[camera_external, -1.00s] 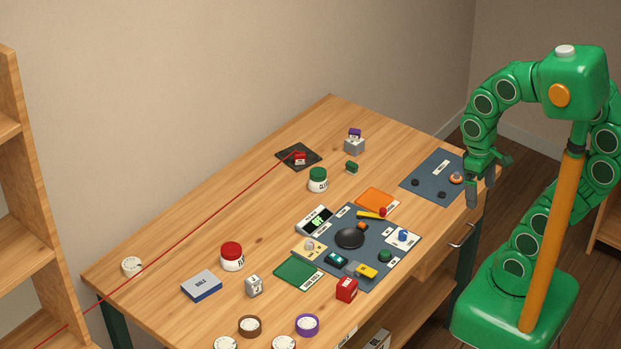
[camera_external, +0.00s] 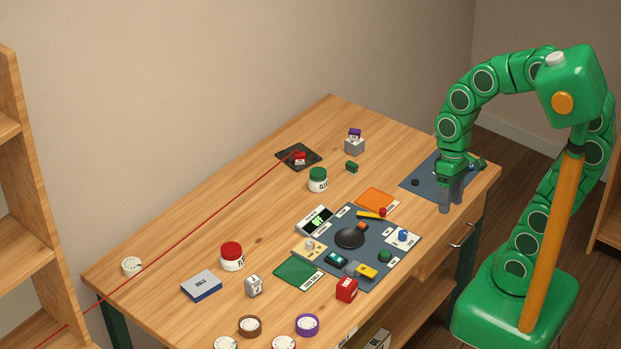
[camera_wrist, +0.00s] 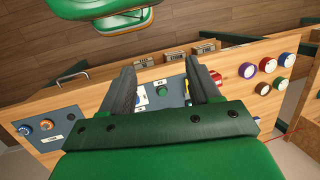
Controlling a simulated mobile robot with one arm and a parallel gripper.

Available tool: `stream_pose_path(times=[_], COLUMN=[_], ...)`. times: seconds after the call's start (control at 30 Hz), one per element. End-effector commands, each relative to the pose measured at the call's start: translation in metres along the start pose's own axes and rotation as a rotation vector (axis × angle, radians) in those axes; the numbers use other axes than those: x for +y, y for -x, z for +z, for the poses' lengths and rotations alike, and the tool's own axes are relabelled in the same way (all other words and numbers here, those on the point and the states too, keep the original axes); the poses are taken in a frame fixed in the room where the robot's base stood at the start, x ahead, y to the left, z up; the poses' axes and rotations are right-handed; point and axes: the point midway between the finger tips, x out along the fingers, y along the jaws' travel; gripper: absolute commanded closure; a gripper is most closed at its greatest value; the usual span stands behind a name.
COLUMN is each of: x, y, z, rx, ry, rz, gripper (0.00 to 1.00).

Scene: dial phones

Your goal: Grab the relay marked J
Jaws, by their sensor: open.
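My gripper (camera_external: 451,204) is open and empty, pointing down above the desk's right end, in front of the dark blue mat there. Its two grey fingers also show apart in the wrist view (camera_wrist: 158,78). I cannot read a J on any part for sure. Small block-like parts that may be relays are a red block (camera_external: 347,289) at the front edge of the central mat, a grey block (camera_external: 254,286) left of it, and a small dark green block (camera_external: 351,167) towards the back. All stand apart from my gripper.
The central dark mat (camera_external: 320,250) is crowded with a black round dial, small parts and cards. A thin red line (camera_external: 180,240) crosses the left side. Bare wood lies at the back left.

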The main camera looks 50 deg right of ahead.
Motion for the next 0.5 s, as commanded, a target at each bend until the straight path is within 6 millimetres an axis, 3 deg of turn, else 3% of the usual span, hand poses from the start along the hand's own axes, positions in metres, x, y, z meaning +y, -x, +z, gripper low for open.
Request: stream_pose_path(times=[0.5], x=[-0.128], y=[-0.014], z=[-0.075], rx=[-0.115], ry=[-0.1], rz=[-0.381], gripper=[0.38])
